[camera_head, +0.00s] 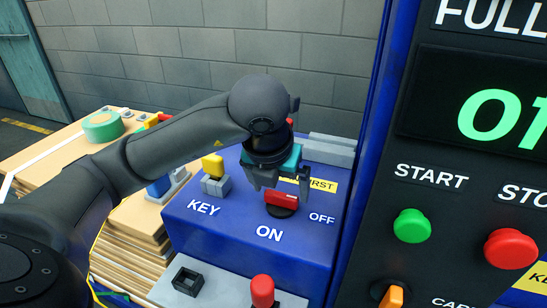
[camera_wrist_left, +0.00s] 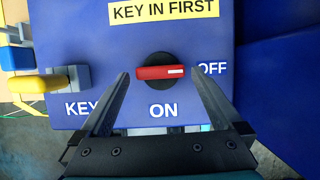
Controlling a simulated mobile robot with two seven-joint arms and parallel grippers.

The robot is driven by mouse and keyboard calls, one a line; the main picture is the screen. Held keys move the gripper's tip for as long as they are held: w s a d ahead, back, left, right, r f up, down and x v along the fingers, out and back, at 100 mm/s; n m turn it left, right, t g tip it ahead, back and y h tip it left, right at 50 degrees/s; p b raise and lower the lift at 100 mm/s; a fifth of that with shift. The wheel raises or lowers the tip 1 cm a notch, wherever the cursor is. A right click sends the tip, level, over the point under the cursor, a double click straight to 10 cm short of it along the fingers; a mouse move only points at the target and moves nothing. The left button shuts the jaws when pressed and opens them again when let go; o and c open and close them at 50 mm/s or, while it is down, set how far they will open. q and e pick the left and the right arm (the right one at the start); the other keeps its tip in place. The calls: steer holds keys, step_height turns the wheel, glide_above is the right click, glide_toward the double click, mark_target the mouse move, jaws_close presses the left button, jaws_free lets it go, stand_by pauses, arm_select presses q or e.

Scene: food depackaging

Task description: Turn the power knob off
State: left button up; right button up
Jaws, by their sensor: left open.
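The power knob (camera_head: 281,198) is a red bar on a round black base, on the blue panel (camera_head: 235,240). In the left wrist view the knob (camera_wrist_left: 160,72) lies horizontal. The white mark on its right end points toward the OFF label (camera_wrist_left: 212,68); the ON label (camera_wrist_left: 163,110) is below it. My left gripper (camera_head: 279,188) is open over the knob. In the left wrist view its fingertips (camera_wrist_left: 160,76) stand on either side of the red bar, with gaps visible. My right gripper is not in view.
A yellow key (camera_head: 213,165) sits in a grey holder left of the knob. A dark control column with a green START button (camera_head: 411,226) and a red STOP button (camera_head: 510,249) stands close on the right. A red-topped lever (camera_head: 262,290) stands in front.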

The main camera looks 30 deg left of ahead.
arm_select(q)
steer(key=p+v, duration=0.4)
steer(key=v, duration=0.8)
steer(key=shift+s+r, duration=0.15)
steer(key=shift+r, duration=0.2)
